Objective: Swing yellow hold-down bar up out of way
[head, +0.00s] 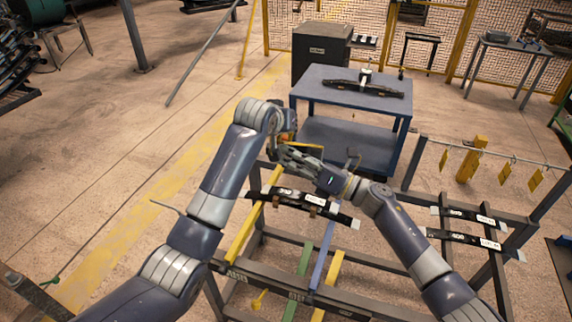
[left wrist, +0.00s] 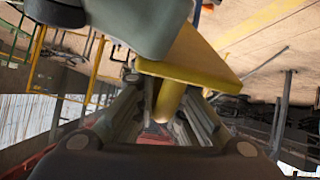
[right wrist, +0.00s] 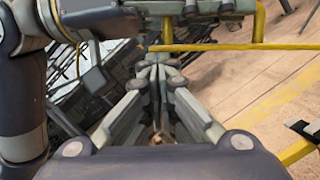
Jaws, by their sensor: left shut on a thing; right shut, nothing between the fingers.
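The yellow hold-down bar (left wrist: 195,62) fills the upper middle of the left wrist view, with a round yellow grip (left wrist: 169,98) below its flat plate. My left gripper (left wrist: 165,115) is shut on that grip. In the head view my left gripper (head: 288,138) is above the rack and mostly hides the bar. My right gripper (head: 284,155) is shut and empty, just below the left one. In the right wrist view its closed fingertips (right wrist: 157,68) are close to a thin yellow bar (right wrist: 250,47); I cannot tell whether they touch.
A dark leaf spring (head: 287,199) with a white label lies across the rack (head: 262,274) below my grippers. More labelled springs (head: 462,238) lie on the right. A blue cart (head: 318,85) behind carries another spring (head: 366,86). Open floor is at the left.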

